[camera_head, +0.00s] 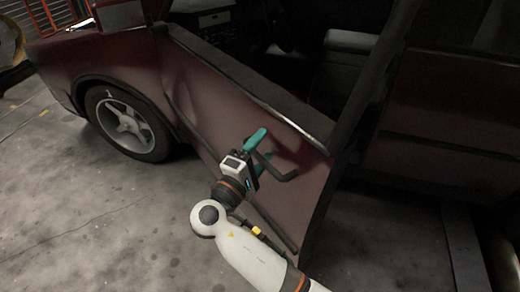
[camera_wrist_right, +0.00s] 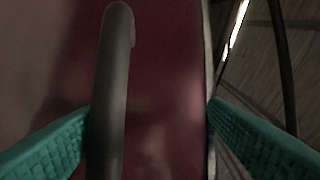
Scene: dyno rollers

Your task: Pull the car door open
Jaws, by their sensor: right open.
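The dark red car door (camera_head: 225,100) stands out from the car body, with floor showing past its rear edge. Its dark handle (camera_head: 283,176) is a bent bar on the outer panel. My right gripper (camera_head: 264,153), with green fingers, is open at the handle. In the right wrist view the handle (camera_wrist_right: 113,70) runs upright between the open fingers (camera_wrist_right: 150,130), close to the left finger; I cannot tell if they touch. The door's edge (camera_wrist_right: 207,100) is beside the right finger. My left gripper is not in view.
The car's front wheel (camera_head: 128,124) is at the left. The rear body side (camera_head: 440,150) is at the right, past the dark pillar (camera_head: 365,90). Dark seats (camera_head: 345,65) show inside. The concrete floor (camera_head: 80,220) is clear at the lower left.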

